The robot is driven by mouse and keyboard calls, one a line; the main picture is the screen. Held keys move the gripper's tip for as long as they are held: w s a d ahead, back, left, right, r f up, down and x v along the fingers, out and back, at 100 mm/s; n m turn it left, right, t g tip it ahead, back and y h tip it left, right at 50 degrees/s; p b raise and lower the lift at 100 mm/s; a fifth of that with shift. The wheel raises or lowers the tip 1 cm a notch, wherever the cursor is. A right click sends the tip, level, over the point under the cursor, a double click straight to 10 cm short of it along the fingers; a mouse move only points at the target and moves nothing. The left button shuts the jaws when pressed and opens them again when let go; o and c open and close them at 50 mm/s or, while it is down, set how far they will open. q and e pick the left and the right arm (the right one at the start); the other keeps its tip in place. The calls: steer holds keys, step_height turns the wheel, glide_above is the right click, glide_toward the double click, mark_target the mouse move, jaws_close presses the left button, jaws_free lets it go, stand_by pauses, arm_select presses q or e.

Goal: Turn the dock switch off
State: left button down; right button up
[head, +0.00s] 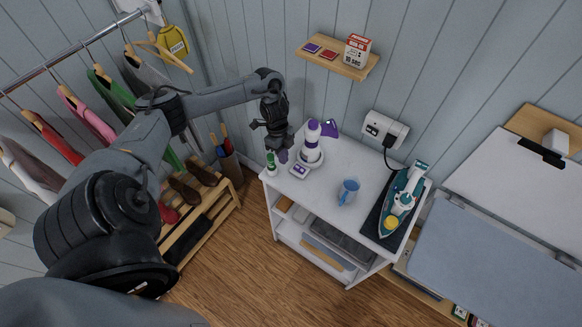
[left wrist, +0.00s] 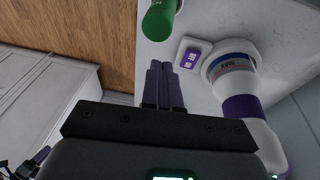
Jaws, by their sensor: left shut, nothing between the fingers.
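The dock switch (head: 300,171) is a small white block with a purple face at the front of the white steamer dock (head: 312,160) on the cabinet top. It also shows in the left wrist view (left wrist: 191,55), with white marks too small to read. A purple-and-white steamer (head: 312,134) stands upright on the dock. My left gripper (head: 283,156) points down just left of the switch in the head view. In the left wrist view its closed fingers (left wrist: 165,68) are beside the switch; I cannot tell whether they touch it. My right gripper is out of view.
A green-and-white bottle (head: 270,164) stands close by the left gripper. A wall outlet (head: 384,130) and a shelf (head: 338,58) are behind.

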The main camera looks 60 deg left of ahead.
mark_target(297, 168)
arm_select(q)
steer(key=w+a+r+t, duration=0.1)
steer(key=w+a+r, duration=0.1)
steer(key=w+r, duration=0.15)
steer(key=shift+y, duration=0.3)
steer(key=x, duration=1)
steer(key=shift+w+f, duration=0.1)
steer(key=shift+w, duration=0.15)
